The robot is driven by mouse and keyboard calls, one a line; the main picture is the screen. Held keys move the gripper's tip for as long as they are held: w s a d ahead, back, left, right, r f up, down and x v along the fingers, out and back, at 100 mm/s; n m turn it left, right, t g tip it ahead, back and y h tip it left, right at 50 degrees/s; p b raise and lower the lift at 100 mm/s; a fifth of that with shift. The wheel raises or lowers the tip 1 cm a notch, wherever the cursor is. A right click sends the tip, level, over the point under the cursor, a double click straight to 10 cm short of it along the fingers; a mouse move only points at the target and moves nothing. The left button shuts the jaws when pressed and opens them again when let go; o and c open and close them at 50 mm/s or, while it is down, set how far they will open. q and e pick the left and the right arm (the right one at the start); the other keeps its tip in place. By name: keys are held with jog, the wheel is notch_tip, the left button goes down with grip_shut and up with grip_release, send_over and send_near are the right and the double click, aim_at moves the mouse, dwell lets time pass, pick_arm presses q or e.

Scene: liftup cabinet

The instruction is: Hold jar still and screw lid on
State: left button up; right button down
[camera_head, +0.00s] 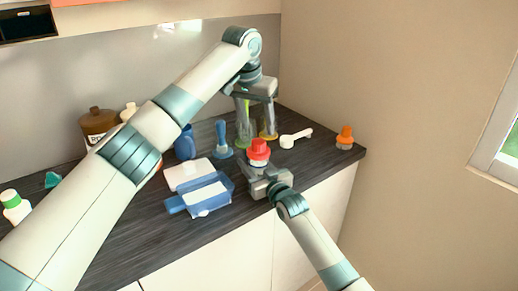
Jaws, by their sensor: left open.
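A red lid-like top (258,150) shows near the counter's front edge, just beyond my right gripper. Whatever is under it is mostly hidden by that gripper, so I cannot tell whether the lid sits on a jar. My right gripper (258,177) is low beside it; its fingers are too small and covered to tell whether they are closed. My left gripper (256,97) is open and points down, higher in the picture, above and behind the red top.
A blue brush (222,140), blue container (185,143), white spoon-like item (295,138) and orange-topped item (345,138) stand around. A blue-and-white box (203,193) lies left of my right gripper. Brown bottle (97,122) far left.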

jog(key=c, duration=0.8)
grip_release()
jog(key=shift+c, duration=0.2)
jog(key=v, duration=1.2)
pick_arm(q)
jog(key=shift+s, duration=0.1)
pick_arm(e)
jog(key=shift+d+f, duration=0.1)
jog(key=shift+f, duration=0.05)
